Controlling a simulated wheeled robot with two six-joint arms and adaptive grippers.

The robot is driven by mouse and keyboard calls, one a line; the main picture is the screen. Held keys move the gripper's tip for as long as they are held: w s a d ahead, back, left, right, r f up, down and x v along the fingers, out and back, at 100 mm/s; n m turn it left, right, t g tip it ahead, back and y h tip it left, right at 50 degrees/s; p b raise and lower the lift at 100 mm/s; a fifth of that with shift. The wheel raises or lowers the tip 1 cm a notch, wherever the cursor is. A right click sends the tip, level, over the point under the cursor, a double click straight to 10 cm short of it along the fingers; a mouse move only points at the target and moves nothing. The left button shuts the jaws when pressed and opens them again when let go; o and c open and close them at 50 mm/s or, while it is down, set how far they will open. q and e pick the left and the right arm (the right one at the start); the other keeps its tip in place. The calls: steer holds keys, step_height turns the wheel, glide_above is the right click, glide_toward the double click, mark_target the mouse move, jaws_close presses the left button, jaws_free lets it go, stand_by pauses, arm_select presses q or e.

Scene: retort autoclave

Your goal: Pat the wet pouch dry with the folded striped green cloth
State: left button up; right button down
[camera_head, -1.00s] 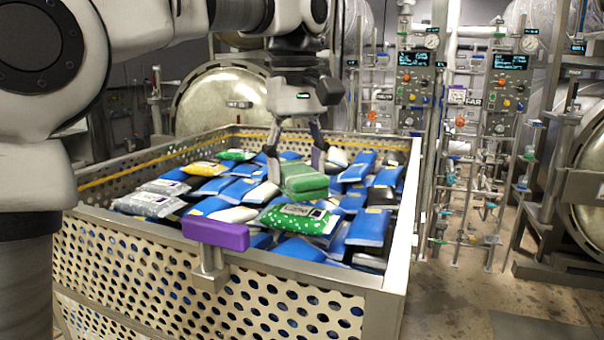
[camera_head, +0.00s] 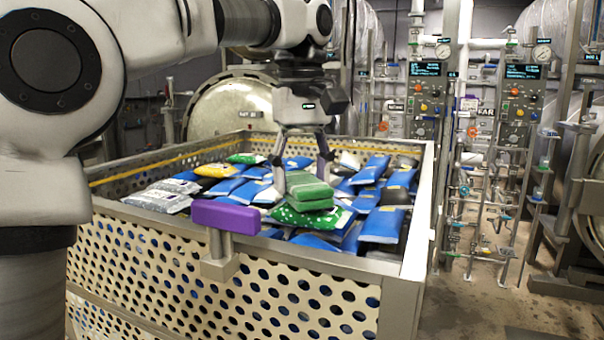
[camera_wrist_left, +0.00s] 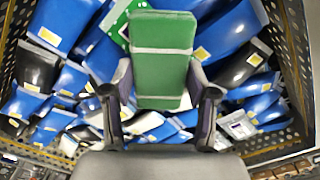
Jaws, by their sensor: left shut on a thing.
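The folded green cloth (camera_head: 309,188), with pale stripes, is held in my left gripper (camera_head: 304,180), whose fingers grip it from both sides. In the left wrist view the cloth (camera_wrist_left: 162,62) sits between the two fingers (camera_wrist_left: 162,100). A green pouch with white spots (camera_head: 290,217) lies on the pile in the basket, directly below and in front of the cloth. The cloth hides part of it; I cannot tell whether they touch. A corner of a green pouch (camera_wrist_left: 117,22) shows behind the cloth in the left wrist view. My right gripper is out of view.
A perforated cream basket (camera_head: 250,300) holds many blue pouches (camera_head: 381,225), plus yellow (camera_head: 216,171) and silver ones (camera_head: 157,201). A purple block (camera_head: 225,215) stands on its front rim. Pipework and gauge panels (camera_head: 424,90) stand at the right, beyond open floor (camera_head: 465,295).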

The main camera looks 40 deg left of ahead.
arm_select(q)
steer(key=shift+f+b, duration=0.55)
stand_by(1.1)
step_height(320, 180, up, 7)
steer(key=p, duration=0.7)
steer(key=shift+r, duration=0.1)
steer(key=shift+f, duration=0.2)
steer(key=shift+d+f+b, duration=0.15)
steer(key=shift+f+b, duration=0.15)
steer(key=f, duration=0.1)
steer(key=d+f+b, duration=0.1)
steer(key=f+b, duration=0.1)
steer(key=f, duration=0.1)
steer(key=shift+w+d, duration=0.2)
steer(key=shift+d, duration=0.05)
steer(key=shift+d+f+b, duration=0.3)
steer(key=shift+f+b, duration=0.15)
steer(key=shift+f, duration=0.1)
steer(key=shift+f+b, duration=0.5)
steer(key=shift+f, duration=0.1)
stand_by(1.1)
